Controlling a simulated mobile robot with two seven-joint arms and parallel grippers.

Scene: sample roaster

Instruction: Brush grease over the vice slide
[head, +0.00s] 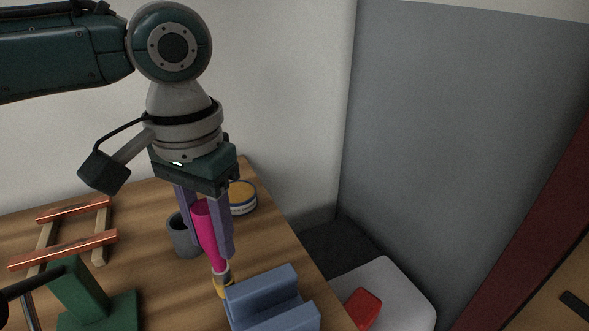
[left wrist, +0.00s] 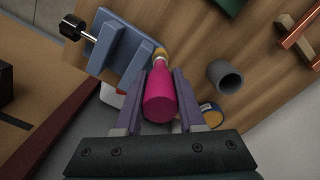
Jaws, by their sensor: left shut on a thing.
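My left gripper (head: 212,250) is shut on the magenta handle of a brush (head: 207,225) and holds it roughly upright, tip down. The brush (left wrist: 160,95) also shows between the fingers in the left wrist view. The vice (left wrist: 118,50) has a dark screw handle in the left wrist view. A round tin with a yellow-orange top (head: 242,196) stands behind the gripper. My right gripper is not in view.
A grey cup (head: 183,240) stands just left of the brush. Copper bars (head: 65,250) lie across wooden strips at the left, near a green block-like stand (head: 80,292). The wooden table (head: 140,235) ends right of the vice; a red object (head: 363,308) lies on a pale surface beyond.

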